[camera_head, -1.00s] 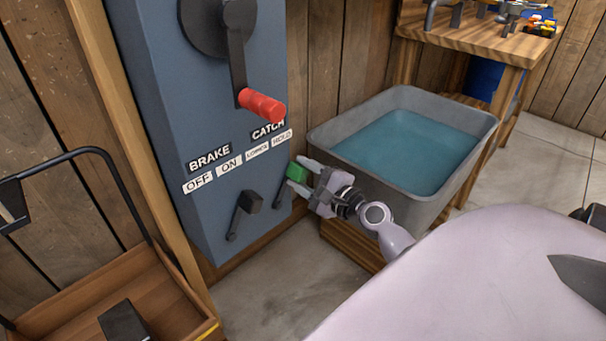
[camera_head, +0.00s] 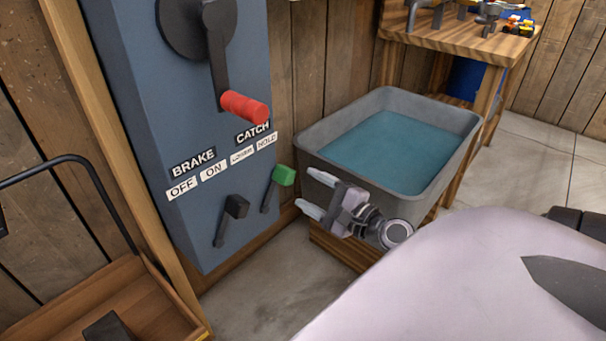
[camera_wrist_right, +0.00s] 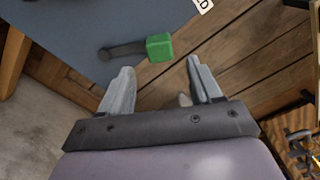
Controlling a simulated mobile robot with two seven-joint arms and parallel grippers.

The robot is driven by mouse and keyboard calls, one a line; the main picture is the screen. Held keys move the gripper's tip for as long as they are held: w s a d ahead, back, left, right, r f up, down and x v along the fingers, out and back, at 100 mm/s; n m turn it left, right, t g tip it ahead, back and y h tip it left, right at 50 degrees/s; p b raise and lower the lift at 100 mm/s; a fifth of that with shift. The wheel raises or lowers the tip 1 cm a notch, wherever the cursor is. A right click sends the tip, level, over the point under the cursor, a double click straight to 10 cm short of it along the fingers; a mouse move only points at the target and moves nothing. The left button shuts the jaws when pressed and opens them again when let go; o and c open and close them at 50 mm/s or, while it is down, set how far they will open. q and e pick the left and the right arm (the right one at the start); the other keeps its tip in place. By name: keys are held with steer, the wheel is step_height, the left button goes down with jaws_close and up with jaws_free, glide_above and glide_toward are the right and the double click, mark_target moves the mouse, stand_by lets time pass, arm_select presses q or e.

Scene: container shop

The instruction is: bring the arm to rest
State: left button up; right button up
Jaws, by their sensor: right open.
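My right gripper (camera_head: 315,193) is open and empty, in front of the grey basin and to the right of the blue panel (camera_head: 180,110). In the right wrist view my right gripper (camera_wrist_right: 158,82) shows both fingers apart with nothing between them. The green-knobbed catch lever (camera_head: 283,176) stands just beyond the fingertips, apart from them; its green knob (camera_wrist_right: 159,47) also shows in the right wrist view. The black-knobbed brake lever (camera_head: 236,206) is to its left. My left gripper is not in view.
A red-handled crank (camera_head: 245,107) sticks out from the panel above the labels. A grey basin (camera_head: 312,150) of blue-green water stands close to my right gripper. A wooden workbench (camera_head: 450,45) is behind it. A wooden cart (camera_head: 150,300) is at lower left. Floor shows between.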

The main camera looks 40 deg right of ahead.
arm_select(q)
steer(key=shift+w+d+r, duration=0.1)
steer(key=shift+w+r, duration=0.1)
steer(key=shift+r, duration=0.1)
arm_select(e)
steer(key=shift+s, duration=0.25)
